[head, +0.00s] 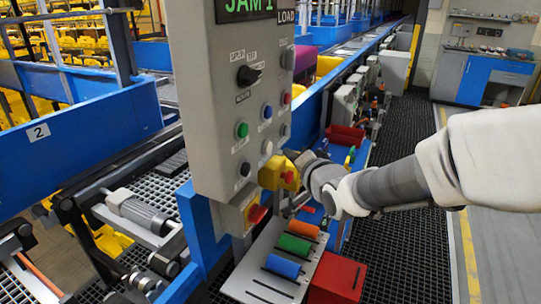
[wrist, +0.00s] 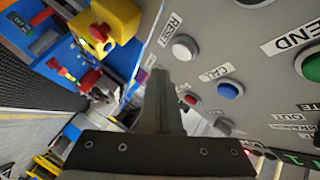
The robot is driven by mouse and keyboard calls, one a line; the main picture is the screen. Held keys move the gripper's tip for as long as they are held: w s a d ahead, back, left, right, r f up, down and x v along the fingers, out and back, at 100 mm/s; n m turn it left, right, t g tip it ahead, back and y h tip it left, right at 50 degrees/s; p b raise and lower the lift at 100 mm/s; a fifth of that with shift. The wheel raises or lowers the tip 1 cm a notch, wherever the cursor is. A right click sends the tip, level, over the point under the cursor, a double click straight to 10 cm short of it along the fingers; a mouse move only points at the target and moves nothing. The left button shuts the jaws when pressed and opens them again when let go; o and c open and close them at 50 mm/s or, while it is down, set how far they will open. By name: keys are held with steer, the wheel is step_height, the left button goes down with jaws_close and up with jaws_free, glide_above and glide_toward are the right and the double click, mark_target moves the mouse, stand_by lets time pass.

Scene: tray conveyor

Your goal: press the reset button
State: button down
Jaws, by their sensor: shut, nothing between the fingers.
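The reset button (wrist: 184,47) is a round white button beside the RESET label (wrist: 170,29) on the grey control panel (wrist: 265,75). A white button (head: 267,147) low on the panel in the head view appears to be the same one. My gripper (wrist: 172,72) is shut and empty, its fingertips just below the white button in the wrist view. I see no clear contact with it. In the head view my gripper (head: 300,160) is right of the panel's lower edge, its tips partly hidden near a yellow box.
A yellow box with a red knob (head: 279,173) juts out at the panel's lower right, close to my gripper. Below are a tray with coloured cylinders (head: 258,285) and a red bin (head: 337,280).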

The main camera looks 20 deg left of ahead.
steer(key=shift+a+b, duration=0.3)
steer(key=shift+a, duration=0.55)
steer(key=shift+a, duration=0.1)
stand_by(1.4)
steer(key=shift+a+b, duration=0.3)
steer(key=shift+w+a+b, duration=0.1)
steer(key=shift+a+b, duration=0.35)
steer(key=shift+a, duration=0.1)
stand_by(0.6)
stand_by(0.4)
steer(key=shift+d+p, duration=0.4)
steer(key=shift+d, duration=0.55)
